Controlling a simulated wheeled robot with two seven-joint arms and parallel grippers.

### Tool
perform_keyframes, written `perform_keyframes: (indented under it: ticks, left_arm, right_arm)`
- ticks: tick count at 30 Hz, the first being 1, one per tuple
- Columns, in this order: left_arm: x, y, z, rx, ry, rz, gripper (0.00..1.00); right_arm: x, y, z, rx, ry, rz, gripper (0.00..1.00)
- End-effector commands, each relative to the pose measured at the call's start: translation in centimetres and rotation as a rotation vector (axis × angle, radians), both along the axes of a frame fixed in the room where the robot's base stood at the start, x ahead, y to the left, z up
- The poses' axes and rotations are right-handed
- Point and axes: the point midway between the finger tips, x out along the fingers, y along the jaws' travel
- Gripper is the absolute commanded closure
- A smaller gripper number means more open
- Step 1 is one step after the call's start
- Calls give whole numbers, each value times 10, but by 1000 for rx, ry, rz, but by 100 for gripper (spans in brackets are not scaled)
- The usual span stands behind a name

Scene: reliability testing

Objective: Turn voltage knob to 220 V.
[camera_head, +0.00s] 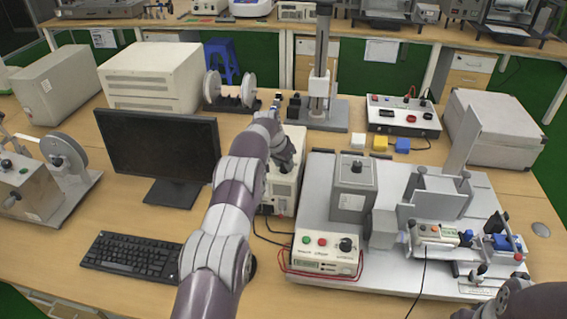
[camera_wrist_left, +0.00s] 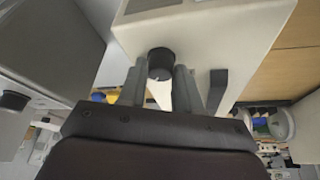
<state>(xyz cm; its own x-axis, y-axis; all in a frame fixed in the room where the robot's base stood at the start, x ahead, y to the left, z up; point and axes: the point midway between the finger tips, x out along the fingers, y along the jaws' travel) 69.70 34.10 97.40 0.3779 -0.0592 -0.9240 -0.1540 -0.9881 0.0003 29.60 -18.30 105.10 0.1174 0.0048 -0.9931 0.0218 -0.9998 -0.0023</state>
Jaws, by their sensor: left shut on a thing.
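In the left wrist view a black round knob (camera_wrist_left: 161,62) sticks out of a pale box (camera_wrist_left: 215,45). My left gripper (camera_wrist_left: 160,75) has one finger on each side of the knob and is shut on it. In the head view the pale box (camera_head: 283,190) stands on the bench in the middle. My left gripper (camera_head: 287,152) is at its upper part, and my arm hides some of the box and the knob there. The knob's markings and setting cannot be read in either view. My right gripper does not show; only part of my right arm is at the bottom right.
Right of the box is a grey test rig plate (camera_head: 318,200) with a small control box (camera_head: 325,252) and red wires. A monitor (camera_head: 160,150) and keyboard (camera_head: 130,255) are on the left. A black handle (camera_wrist_left: 217,88) is near the knob.

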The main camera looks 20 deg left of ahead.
Motion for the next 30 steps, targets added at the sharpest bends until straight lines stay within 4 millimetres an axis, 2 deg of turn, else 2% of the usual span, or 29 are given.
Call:
perform_keyframes:
  ticks: [1, 2, 3, 12, 16, 20, 24, 27, 30]
  left_arm:
    - [0, 0, 0, 1, 0, -1, 97]
    - [0, 0, 0, 1, 0, 0, 57]
    - [0, 0, 0, 1, 0, 0, 44]
    - [0, 0, 1, 1, 0, 0, 44]
    - [-4, 1, 10, 0, -1, 1, 44]
    - [-14, 3, 35, 2, -4, 2, 44]
    - [-30, 5, 71, 2, -4, 1, 44]
    - [-39, 6, 97, 0, -1, 1, 44]
    - [-45, 7, 112, 1, 0, 0, 44]
  right_arm:
    - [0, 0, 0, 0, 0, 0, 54]
    - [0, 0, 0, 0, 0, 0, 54]
    - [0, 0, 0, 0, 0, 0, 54]
    - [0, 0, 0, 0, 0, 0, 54]
    - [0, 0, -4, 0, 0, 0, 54]
    - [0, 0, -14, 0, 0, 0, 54]
    - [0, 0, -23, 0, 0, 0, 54]
    - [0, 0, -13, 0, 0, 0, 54]
    - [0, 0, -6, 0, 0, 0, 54]
